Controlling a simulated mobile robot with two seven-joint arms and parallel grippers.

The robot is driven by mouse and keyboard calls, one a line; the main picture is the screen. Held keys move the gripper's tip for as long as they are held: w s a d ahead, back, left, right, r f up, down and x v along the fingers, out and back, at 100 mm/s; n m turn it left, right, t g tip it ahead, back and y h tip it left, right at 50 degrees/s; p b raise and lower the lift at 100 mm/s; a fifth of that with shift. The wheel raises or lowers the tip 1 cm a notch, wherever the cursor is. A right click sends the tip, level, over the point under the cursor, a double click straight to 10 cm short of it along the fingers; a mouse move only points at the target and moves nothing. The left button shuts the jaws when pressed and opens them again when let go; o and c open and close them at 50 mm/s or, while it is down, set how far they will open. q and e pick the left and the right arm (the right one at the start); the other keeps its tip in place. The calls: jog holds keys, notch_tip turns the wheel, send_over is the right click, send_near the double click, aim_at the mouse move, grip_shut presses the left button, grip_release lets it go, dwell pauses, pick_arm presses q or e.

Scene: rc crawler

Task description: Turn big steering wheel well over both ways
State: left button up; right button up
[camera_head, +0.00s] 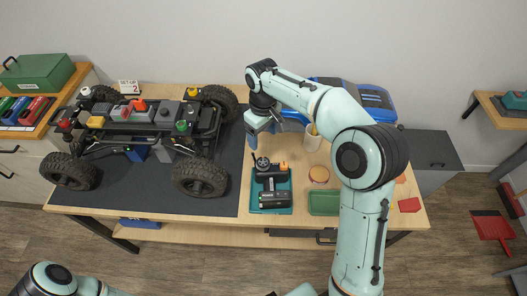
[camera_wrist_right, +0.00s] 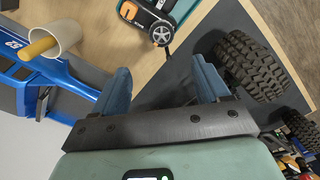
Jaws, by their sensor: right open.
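The steering wheel (camera_head: 262,163) is a small dark wheel with light spokes on the hand-held radio transmitter (camera_head: 273,181). The transmitter is black and teal with an orange part and lies on a teal tray (camera_head: 270,209) on the bench. In the right wrist view the wheel (camera_wrist_right: 162,34) shows beyond the fingertips, with the transmitter (camera_wrist_right: 150,14) cut by the top edge. My right gripper (camera_head: 254,140) is above the bench behind the wheel, open and empty, apart from it. Its blue fingers (camera_wrist_right: 160,80) are spread. My left gripper is not in view; only part of that arm shows.
The crawler (camera_head: 140,125) stands on a dark mat (camera_head: 110,203) at left; its tyre (camera_wrist_right: 250,65) is near my right fingers in the wrist view. A cup (camera_head: 312,138), a blue car body (camera_head: 373,97) and a green tray (camera_head: 323,203) are at right.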

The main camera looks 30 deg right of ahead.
aim_at(263, 162)
jog(key=f, duration=0.8)
jog(key=f+b, duration=0.1)
jog(key=f, duration=0.2)
jog(key=shift+s+a+f, duration=0.15)
jog(key=shift+s+f, duration=0.15)
jog(key=shift+f, duration=0.65)
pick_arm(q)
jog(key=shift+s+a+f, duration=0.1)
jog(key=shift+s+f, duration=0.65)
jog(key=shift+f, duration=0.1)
pick_arm(e)
jog(key=c, duration=1.1)
